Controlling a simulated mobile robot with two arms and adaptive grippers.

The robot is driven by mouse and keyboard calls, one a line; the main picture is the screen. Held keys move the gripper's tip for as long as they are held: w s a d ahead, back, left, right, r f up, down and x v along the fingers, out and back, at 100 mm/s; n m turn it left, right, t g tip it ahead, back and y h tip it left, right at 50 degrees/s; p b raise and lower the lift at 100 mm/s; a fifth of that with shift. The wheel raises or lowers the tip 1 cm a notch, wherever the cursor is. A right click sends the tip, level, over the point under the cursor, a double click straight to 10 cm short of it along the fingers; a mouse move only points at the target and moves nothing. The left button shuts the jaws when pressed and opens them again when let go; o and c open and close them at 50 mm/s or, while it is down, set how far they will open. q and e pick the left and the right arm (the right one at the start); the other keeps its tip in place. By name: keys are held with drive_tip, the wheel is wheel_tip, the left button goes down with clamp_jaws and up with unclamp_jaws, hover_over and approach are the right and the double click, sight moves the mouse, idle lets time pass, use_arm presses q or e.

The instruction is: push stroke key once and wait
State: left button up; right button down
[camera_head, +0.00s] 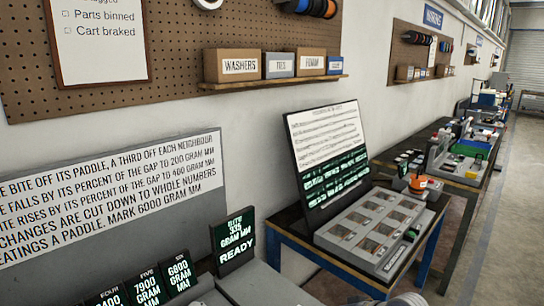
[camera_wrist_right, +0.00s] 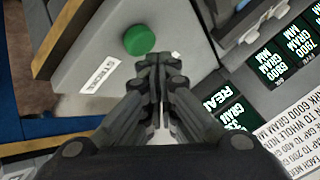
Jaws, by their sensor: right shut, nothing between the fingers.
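A round green button (camera_wrist_right: 139,39) sits on a grey panel (camera_wrist_right: 185,25) in the right wrist view. A white label (camera_wrist_right: 98,76) lies beside it, its lettering too small to read surely. My right gripper (camera_wrist_right: 158,62) is shut and empty, its fingertips just below the button in the picture; I cannot tell their height above the panel. A dark display (camera_head: 233,240) in the head view reads a gram mm value and READY. The READY display also shows in the wrist view (camera_wrist_right: 230,112). The button is out of the head view, and my left gripper is not in view.
Several paddle displays (camera_head: 147,288) stand along the bottom of the head view before a grey board with printed rules (camera_head: 110,200). A second bench to the right holds a grey tray unit (camera_head: 370,232) and a tilted text panel (camera_head: 328,150). The aisle at right is clear.

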drive_tip(key=shift+f, duration=0.25)
drive_tip(key=shift+f, duration=0.55)
idle(0.6)
drive_tip(key=shift+r+p, duration=1)
drive_tip(key=shift+p, duration=0.1)
drive_tip(key=shift+r, duration=0.1)
wheel_tip(320, 180, up, 6)
drive_tip(key=p, duration=0.6)
drive_tip(key=shift+p, duration=0.4)
